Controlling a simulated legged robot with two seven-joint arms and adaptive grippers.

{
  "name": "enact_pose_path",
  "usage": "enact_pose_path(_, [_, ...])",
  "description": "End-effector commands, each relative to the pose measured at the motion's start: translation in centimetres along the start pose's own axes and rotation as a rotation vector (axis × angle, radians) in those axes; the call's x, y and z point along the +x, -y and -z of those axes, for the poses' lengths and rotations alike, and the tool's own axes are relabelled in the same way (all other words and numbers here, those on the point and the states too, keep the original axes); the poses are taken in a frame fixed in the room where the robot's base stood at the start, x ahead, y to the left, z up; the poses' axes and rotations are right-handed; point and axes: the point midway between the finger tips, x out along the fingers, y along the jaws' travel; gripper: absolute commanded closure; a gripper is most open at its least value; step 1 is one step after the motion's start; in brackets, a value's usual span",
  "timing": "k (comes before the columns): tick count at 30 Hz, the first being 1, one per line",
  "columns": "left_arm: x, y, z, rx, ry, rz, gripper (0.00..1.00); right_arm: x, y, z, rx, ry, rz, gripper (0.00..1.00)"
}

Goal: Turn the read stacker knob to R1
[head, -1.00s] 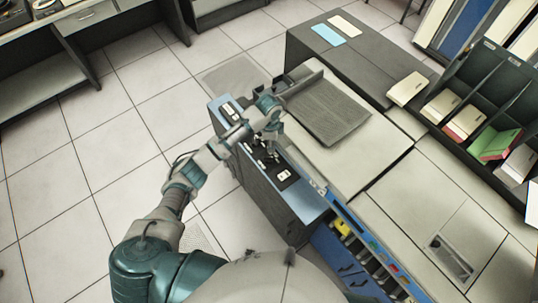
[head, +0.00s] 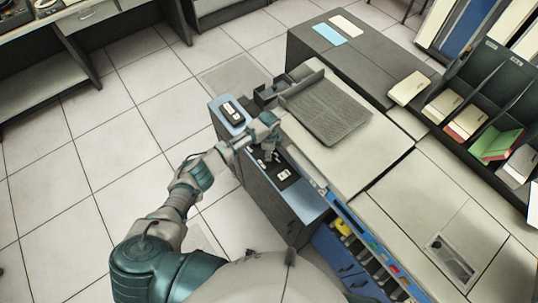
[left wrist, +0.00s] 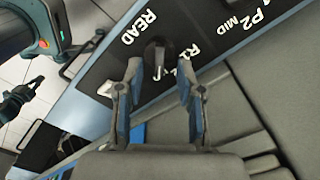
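The read stacker knob (left wrist: 158,53) is a dark round knob on a black panel strip (left wrist: 108,62), beside the white word READ and a partly hidden label that starts with R. A white mark shows at the knob. My left gripper (left wrist: 159,64) is open, with one fingertip on each side of the knob; I cannot tell whether they touch it. In the head view my left gripper (head: 268,156) is small and sits over the machine's blue-edged panel, hiding the knob. My right gripper cannot be made out in either view.
Another label, P2 MID (left wrist: 245,16), is at the upper right of the wrist view. The machine's pale top (head: 345,150) lies right of the panel, with a dark ribbed plate (head: 326,108) on it. Tiled floor (head: 125,140) is clear to the left.

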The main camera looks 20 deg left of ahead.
Motion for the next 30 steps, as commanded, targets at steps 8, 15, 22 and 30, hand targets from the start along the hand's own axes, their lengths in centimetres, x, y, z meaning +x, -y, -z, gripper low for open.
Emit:
enact_pose_path(8, [2.2, 0.0, -0.1, 0.000, -0.001, 0.000, 0.62, 0.3, -1.1, -0.3, -0.004, 0.003, -0.012, 1.00])
enact_pose_path(15, [2.2, 0.0, -0.1, 0.000, -0.001, 0.000, 0.62, 0.3, -1.2, -0.3, -0.005, 0.004, -0.014, 1.00])
enact_pose_path(22, [2.2, 0.0, -0.1, 0.000, -0.001, 0.000, 1.00, 0.3, -0.9, -0.2, -0.003, 0.003, -0.011, 1.00])
enact_pose_path(30, [2.1, 0.1, 0.0, -0.015, -0.002, 0.001, 1.00, 0.1, -0.5, -0.1, 0.000, 0.001, -0.005, 1.00])
